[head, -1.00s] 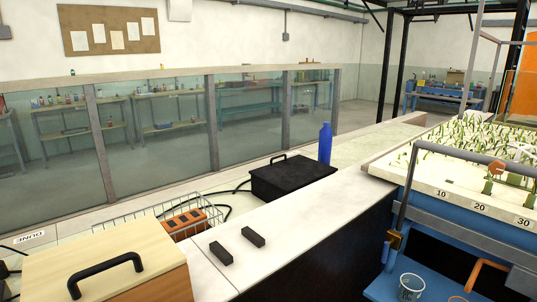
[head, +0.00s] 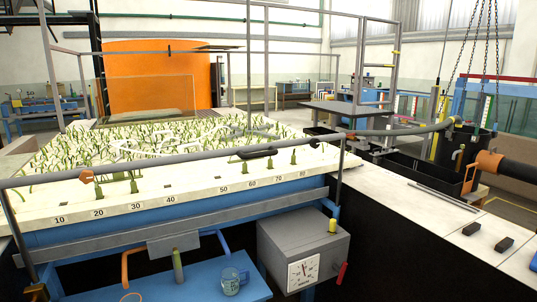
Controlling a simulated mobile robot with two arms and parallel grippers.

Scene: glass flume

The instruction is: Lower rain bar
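A long grey horizontal bar (head: 200,157), which looks like the rain bar, crosses above the front edge of the planted sand bed (head: 150,208). A black grip (head: 257,153) sits on it right of its middle, and an orange-brown knob (head: 87,176) is near its left end. Its left end meets a slanted dark post (head: 14,222); at right it meets a post and a grey hose (head: 400,131). A grey box (head: 322,243) with a dial (head: 303,272), a yellow knob (head: 332,226) and a red lever (head: 341,272) hangs below the bed. Neither gripper is in view.
A blue shelf (head: 185,277) below the bed holds a glass cup (head: 231,281). A white-topped counter (head: 420,205) at right carries thin rods and small dark blocks (head: 504,244). A thick black pipe with an orange collar (head: 489,163) stands farther right. An orange panel (head: 160,75) stands behind.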

